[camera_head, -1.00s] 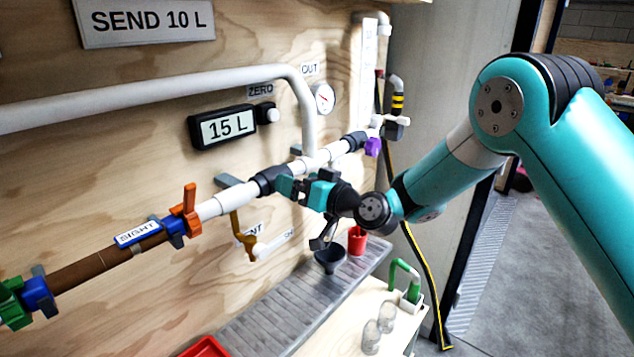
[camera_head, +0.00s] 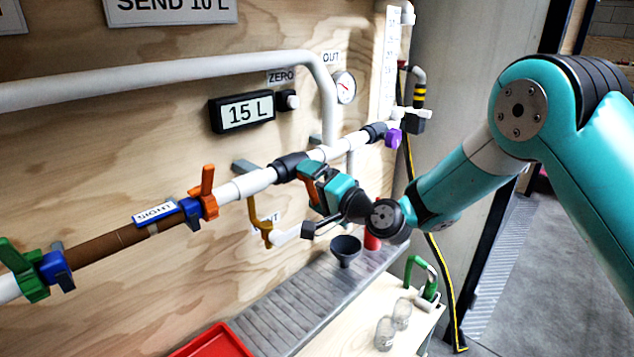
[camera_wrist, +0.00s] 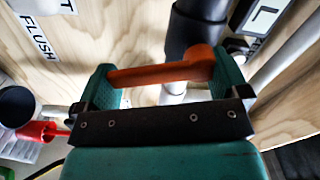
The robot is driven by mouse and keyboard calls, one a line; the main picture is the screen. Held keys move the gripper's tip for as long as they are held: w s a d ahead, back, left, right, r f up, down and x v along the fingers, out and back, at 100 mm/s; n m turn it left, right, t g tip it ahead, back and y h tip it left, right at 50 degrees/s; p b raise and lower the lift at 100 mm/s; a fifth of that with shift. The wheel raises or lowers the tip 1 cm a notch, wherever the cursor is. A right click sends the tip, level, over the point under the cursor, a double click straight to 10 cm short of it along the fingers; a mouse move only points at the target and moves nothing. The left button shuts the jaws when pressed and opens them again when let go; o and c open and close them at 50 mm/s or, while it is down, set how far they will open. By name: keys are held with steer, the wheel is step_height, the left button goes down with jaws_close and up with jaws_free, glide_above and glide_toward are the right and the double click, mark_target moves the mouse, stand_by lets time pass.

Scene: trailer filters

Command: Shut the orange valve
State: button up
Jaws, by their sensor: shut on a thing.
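An orange valve lever (camera_wrist: 150,74) lies between the two green fingers of my gripper (camera_wrist: 163,88) in the wrist view. Its round hub is near the right finger and its arm reaches toward the left finger. In the head view my gripper (camera_head: 318,188) is at the white pipe just below a black fitting, with this orange lever (camera_head: 309,192) showing at its jaws. My gripper is shut on this lever. A second orange handle (camera_head: 208,192) stands roughly upright on the pipe farther left, beside a blue clamp, apart from my gripper.
A yellow-brown valve handle (camera_head: 262,222) hangs left of my gripper. A purple knob (camera_head: 393,138) is to the right. A black funnel (camera_head: 345,248) and red cup (camera_head: 372,238) are below, over a grey grated shelf (camera_head: 300,300). A green handle (camera_head: 28,270) is at far left.

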steer(key=shift+s+a+f+m+p, duration=0.15)
steer(key=shift+s+a+m+p, duration=0.1)
steer(key=shift+m, duration=0.65)
steer(key=shift+s+a+f+m+p, duration=0.1)
steer(key=shift+s+f+m+p, duration=0.1)
steer(key=shift+m, duration=0.7)
steer(key=o, duration=0.9)
steer(key=shift+r, duration=0.1)
steer(key=b+v, duration=0.9)
steer(key=v, duration=0.8)
steer(key=shift+s+d, duration=0.2)
